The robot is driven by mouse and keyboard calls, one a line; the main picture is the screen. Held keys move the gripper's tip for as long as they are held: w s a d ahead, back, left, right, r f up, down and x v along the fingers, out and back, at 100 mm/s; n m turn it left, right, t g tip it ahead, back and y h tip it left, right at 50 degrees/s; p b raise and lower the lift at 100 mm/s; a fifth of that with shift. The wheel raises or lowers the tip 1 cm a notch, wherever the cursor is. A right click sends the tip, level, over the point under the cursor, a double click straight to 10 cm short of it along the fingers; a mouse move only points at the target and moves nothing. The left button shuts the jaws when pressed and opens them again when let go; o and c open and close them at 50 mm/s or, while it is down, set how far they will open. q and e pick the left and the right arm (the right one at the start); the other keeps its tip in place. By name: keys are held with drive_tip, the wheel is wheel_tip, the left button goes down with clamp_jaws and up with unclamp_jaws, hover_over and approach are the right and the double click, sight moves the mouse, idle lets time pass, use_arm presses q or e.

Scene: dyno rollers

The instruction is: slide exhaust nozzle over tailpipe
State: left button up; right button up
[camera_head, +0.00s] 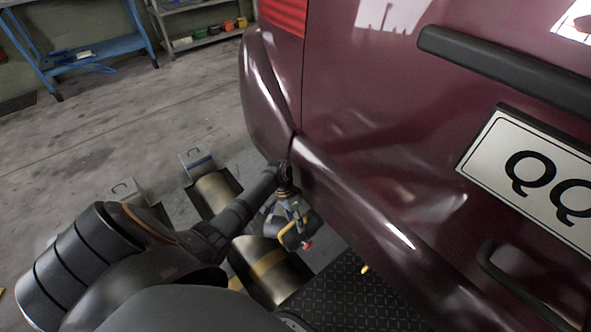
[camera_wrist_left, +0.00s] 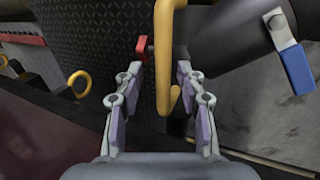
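My left gripper (camera_head: 292,232) is low beside the rear bumper of a maroon car. The handle appears to belong to the exhaust nozzle, a dark cylinder (camera_wrist_left: 228,32) with a blue tab (camera_wrist_left: 297,68) at the upper right. A red tab (camera_wrist_left: 142,48) shows by the left fingertip. In the head view the yellow handle (camera_head: 290,238) shows at my gripper. I cannot clearly make out the tailpipe. My right gripper is out of view.
The maroon bumper (camera_head: 345,205) is close to my left gripper. Metal rollers (camera_head: 262,272) and a dark tread plate (camera_head: 335,297) lie below. A yellow ring (camera_wrist_left: 78,83) shows at the left in the wrist view.

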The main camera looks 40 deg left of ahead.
use_arm(q)
drive_tip(key=shift+s+f, duration=0.1)
drive_tip(key=shift+f, duration=0.05)
drive_tip(key=v, duration=1.2)
drive_tip(key=shift+r, duration=0.2)
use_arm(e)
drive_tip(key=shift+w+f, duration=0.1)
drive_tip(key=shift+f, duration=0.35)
